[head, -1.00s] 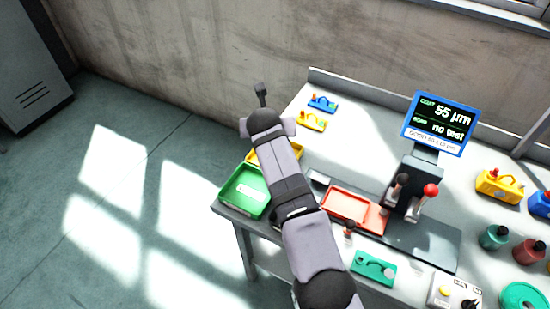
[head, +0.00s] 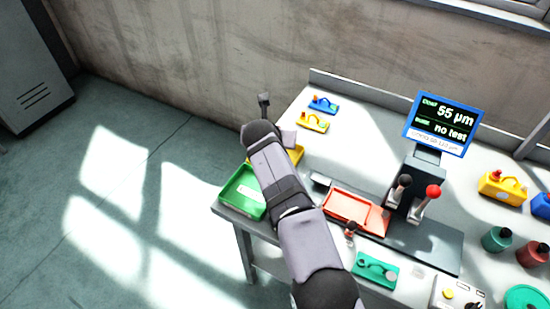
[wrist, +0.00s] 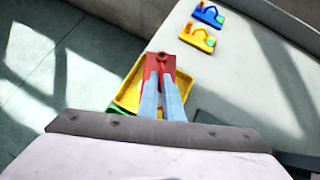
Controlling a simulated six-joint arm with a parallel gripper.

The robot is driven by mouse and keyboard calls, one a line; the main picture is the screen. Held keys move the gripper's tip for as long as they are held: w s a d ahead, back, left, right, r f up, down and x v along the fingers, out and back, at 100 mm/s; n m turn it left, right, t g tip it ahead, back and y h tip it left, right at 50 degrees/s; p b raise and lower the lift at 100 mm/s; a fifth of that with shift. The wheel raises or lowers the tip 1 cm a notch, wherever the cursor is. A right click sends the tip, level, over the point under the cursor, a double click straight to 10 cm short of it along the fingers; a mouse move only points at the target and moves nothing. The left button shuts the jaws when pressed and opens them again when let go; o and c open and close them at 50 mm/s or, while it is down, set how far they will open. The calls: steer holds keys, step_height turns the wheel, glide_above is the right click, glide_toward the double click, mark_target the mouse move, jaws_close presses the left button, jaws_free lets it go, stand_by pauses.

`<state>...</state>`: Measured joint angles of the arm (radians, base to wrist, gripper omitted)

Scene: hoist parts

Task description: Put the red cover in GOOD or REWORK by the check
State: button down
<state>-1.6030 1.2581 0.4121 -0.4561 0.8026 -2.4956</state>
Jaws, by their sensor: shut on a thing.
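The red cover (wrist: 160,62) is held between the two blue-grey fingers of my gripper (wrist: 161,82) in the wrist view. It is over the yellow tray (wrist: 127,96), apparently above it; the height gap is hard to tell. In the head view my arm hides the gripper and the cover, and the yellow tray (head: 295,154) shows only in part. The green tray (head: 240,192) with a white label stands in front of it. Tray labels are too small to read. The gauge screen (head: 441,123) reads 55 µm and "no test"; its lower strip is unclear.
The orange-red tray (head: 347,207) lies beside the gauge stand, which has a red-knobbed lever (head: 431,192). Blue (head: 323,104) and yellow (head: 313,122) parts lie at the back. A green part (head: 375,268) lies at the front. The bench between the back parts and gauge is clear.

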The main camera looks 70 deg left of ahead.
steer(key=shift+f+p, duration=0.4)
steer(key=shift+f, duration=3.35)
steer(key=shift+f, duration=0.2)
steer(key=c, duration=1.9)
jaws_free()
steer(key=shift+r, duration=0.2)
steer(key=shift+s+d+r, duration=0.2)
steer(key=shift+d+r, duration=0.15)
steer(key=shift+r, duration=0.1)
steer(key=shift+b+v, duration=1.1)
steer(key=shift+v, duration=4.25)
